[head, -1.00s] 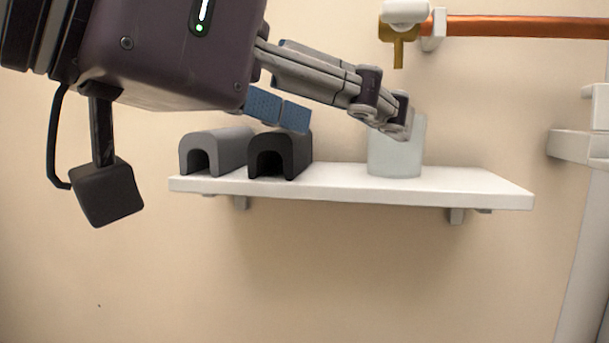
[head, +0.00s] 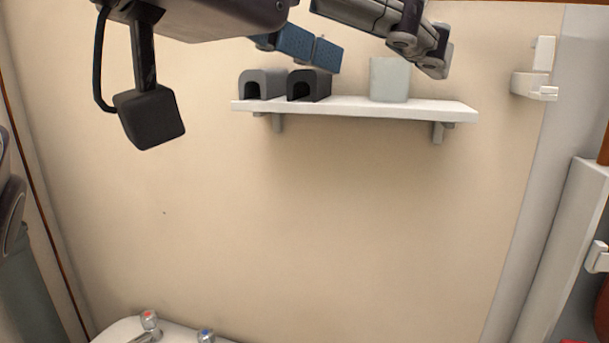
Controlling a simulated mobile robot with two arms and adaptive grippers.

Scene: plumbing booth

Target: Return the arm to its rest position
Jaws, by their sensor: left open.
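My left gripper (head: 387,57) comes in from the upper left, at the top of the head view. Its fingers are spread apart and nothing shows between them except the wall and part of a cup. One finger has a blue pad (head: 300,43); the other is grey and jointed. The fingers appear in front of and above the white shelf. My right gripper is not in view.
The white wall shelf (head: 350,108) holds a grey arch block (head: 262,83), a black arch block (head: 309,86) and a pale cup (head: 390,80). A basin with a red-marked tap (head: 149,320) and a blue-marked tap (head: 206,336) is below. White fittings (head: 535,85) are at right.

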